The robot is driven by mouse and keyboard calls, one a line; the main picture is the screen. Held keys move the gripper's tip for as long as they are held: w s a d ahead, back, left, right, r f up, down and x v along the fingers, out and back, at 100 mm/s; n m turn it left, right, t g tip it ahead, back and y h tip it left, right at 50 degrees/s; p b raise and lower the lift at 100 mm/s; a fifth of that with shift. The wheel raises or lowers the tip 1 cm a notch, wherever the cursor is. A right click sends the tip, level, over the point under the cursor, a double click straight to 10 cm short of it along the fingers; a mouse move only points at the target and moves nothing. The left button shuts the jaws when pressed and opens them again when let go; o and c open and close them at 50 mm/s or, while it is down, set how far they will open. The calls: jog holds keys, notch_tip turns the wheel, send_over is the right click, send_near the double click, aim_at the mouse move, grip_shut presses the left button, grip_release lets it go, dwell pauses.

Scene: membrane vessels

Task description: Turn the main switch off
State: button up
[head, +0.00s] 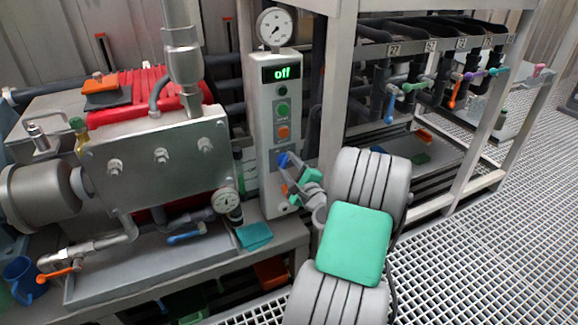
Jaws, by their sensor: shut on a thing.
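A narrow grey control panel (262,200) stands upright in the middle of the head view. Its small display (281,73) reads "off" in green. Below the display are a dark button, a green button (283,110) and an orange button (284,132). The main switch (283,160) appears to be the blue knob low on the panel front. My gripper (287,174) is at this blue knob and is shut on it. The fingers partly hide the knob, so its exact angle cannot be told. My grey arm with a green pad reaches in from the lower right.
A pump unit with a grey block (160,155) and red housing stands left of the panel. A pressure gauge (275,27) sits on top of the panel, another gauge (226,200) low beside it. A teal cloth (254,236) lies on the bench. Pipes with coloured valve handles are at right.

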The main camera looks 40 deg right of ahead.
jog(key=c, duration=0.5)
jog(key=shift+n, duration=0.3)
jog(key=n+b, duration=0.4)
jog(key=n, duration=0.2)
jog(key=shift+f, duration=0.1)
jog(key=n+b, duration=0.3)
jog(key=n, duration=0.2)
jog(key=shift+b, duration=0.4)
jog(key=shift+r+n, duration=0.2)
jog(key=shift+n, duration=0.1)
jog(key=o, duration=1.4)
jog(key=shift+s, duration=0.1)
